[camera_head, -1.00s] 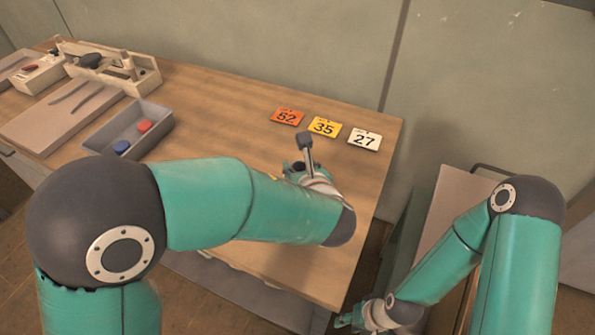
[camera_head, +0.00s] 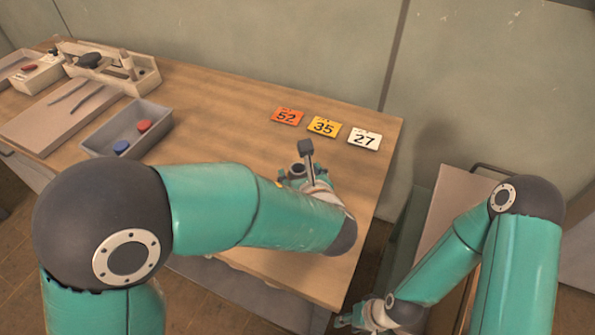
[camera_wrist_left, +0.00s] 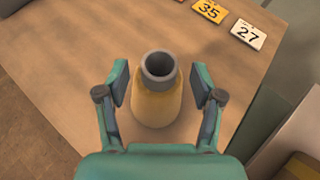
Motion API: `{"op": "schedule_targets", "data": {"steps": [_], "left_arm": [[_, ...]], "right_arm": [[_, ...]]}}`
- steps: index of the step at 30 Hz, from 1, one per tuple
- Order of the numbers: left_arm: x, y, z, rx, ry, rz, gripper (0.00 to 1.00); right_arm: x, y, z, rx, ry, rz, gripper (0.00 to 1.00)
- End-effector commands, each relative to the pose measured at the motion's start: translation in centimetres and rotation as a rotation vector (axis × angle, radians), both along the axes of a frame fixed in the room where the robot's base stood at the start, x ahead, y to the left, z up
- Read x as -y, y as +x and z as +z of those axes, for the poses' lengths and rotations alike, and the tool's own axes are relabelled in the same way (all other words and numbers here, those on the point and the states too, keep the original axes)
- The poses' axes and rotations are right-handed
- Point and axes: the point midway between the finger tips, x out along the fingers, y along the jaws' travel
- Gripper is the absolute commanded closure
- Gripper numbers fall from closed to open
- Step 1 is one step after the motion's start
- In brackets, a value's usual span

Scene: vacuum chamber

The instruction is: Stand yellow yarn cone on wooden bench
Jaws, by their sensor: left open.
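The yellow yarn cone (camera_wrist_left: 155,106) has a grey open top and stands upright on the wooden bench (camera_wrist_left: 62,73) in the left wrist view. My left gripper (camera_wrist_left: 160,84) is open, with one finger on each side of the cone and a gap visible on both sides. In the head view my left gripper (camera_head: 297,173) is over the bench, mostly hidden behind my own left arm, which also covers most of the cone. My right gripper (camera_head: 345,320) is low near the bench's right end, small and partly hidden.
Orange, yellow and white number cards 52 (camera_head: 287,117), 35 (camera_head: 323,127) and 27 (camera_head: 364,139) lie at the bench's back right. A grey tray (camera_head: 158,116) with red and blue discs, a board and a wooden tool carrier fill the left. Bare bench lies between.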

Motion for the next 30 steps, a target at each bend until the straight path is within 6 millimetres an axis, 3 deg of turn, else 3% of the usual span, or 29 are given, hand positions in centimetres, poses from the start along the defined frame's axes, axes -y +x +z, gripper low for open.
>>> {"op": "schedule_targets", "data": {"steps": [15, 21, 30], "left_arm": [[2.1, -8.0, 4.5, 0.004, -0.003, -0.003, 0.33], [2.3, -9.2, 5.1, 0.0, -0.001, 0.0, 0.33], [2.3, -9.3, 5.2, 0.0, -0.001, 0.002, 0.33]], "right_arm": [[0.0, 0.0, -1.2, 0.0, 0.0, 0.0, 0.61], [0.0, 0.0, -1.2, 0.0, 0.0, 0.0, 0.61], [0.0, 0.0, -1.2, 0.0, 0.0, 0.0, 0.61]]}}
